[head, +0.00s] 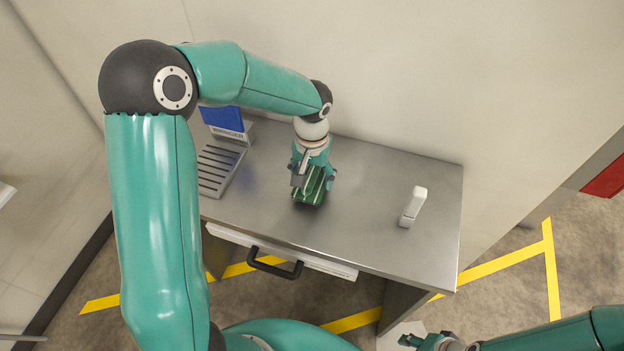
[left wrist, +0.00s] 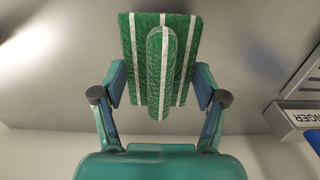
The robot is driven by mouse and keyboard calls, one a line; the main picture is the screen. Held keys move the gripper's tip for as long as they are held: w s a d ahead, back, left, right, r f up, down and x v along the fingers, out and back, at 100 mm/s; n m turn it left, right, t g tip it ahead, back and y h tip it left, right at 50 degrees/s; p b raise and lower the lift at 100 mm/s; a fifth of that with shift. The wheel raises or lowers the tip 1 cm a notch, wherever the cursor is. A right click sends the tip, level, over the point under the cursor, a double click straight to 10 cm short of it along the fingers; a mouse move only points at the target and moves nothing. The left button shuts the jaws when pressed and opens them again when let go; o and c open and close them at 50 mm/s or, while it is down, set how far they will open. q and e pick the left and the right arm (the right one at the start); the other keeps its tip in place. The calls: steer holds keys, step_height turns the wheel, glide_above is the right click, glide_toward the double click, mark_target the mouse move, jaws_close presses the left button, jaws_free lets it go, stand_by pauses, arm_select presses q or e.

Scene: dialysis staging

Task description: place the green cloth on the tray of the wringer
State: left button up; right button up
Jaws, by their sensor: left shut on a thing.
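The green cloth (head: 309,188) with white stripes is folded into a block over the middle of the steel table. My left gripper (head: 314,180) is shut on it from above. In the left wrist view the cloth (left wrist: 160,60) sits between the two fingers of the left gripper (left wrist: 160,88). I cannot tell whether the cloth touches the table. The wringer (head: 228,125), with a blue panel and a white label, stands at the table's back left. Its slatted grey tray (head: 218,170) is bare and lies left of the cloth. My right gripper (head: 425,342) is low at the bottom right, away from the table.
A small white upright object (head: 413,206) stands on the right part of the steel table (head: 370,190). A drawer front with a black handle (head: 274,264) is below the front edge. The table between cloth and tray is clear. A wall stands behind.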

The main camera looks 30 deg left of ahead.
arm_select(q)
steer(key=shift+f, duration=1)
steer(key=shift+f, duration=0.15)
steer(key=o, duration=1.2)
steer(key=shift+o, duration=0.2)
